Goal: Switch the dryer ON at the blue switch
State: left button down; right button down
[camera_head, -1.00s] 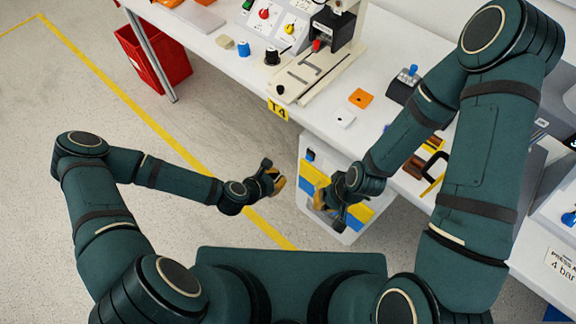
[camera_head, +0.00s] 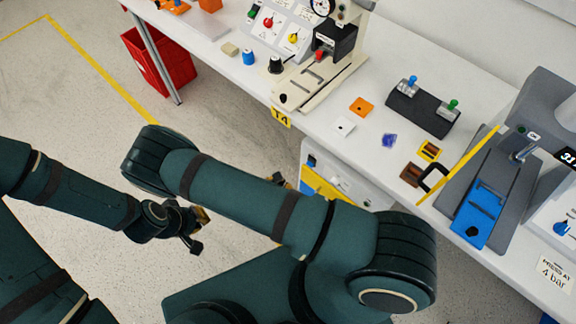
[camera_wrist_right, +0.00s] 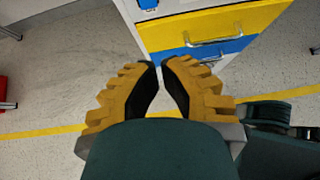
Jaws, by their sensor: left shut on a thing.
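A blue rotary knob (camera_head: 566,227) is on a sloped pale panel at the right edge, partly cut off by the frame. No dryer label is readable. Other blue parts are a knob-like piece (camera_head: 249,58) on the table and a blue-topped lever (camera_head: 411,84) on a black box. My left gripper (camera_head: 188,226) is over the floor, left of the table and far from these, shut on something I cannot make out. My right gripper (camera_wrist_right: 160,66) shows in the right wrist view, its fingertips slightly apart with nothing between them. My arm mostly hides it in the head view.
A white cabinet (camera_wrist_right: 133,12) with yellow and blue drawers is ahead of the right gripper, under the white table (camera_head: 330,155). A press (camera_head: 545,120) and a yellow bar (camera_head: 459,165) stand at right. A red bin (camera_head: 155,62) is left. Floor there is clear.

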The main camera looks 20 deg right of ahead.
aim_at(311, 162)
jog(key=shift+w+a+r+n+t, duration=0.1)
jog(key=shift+w+a+n+t, duration=0.15)
jog(key=shift+w, duration=0.3)
jog(key=x, duration=0.4)
jog(key=r+b+x, duration=0.1)
jog(key=x, duration=0.4)
jog(key=d+x, duration=0.1)
jog(key=x, duration=0.3)
jog(key=shift+w+d+r+b, duration=0.2)
jog(key=shift+w+d+b, duration=0.1)
jog(key=shift+w+b, duration=0.05)
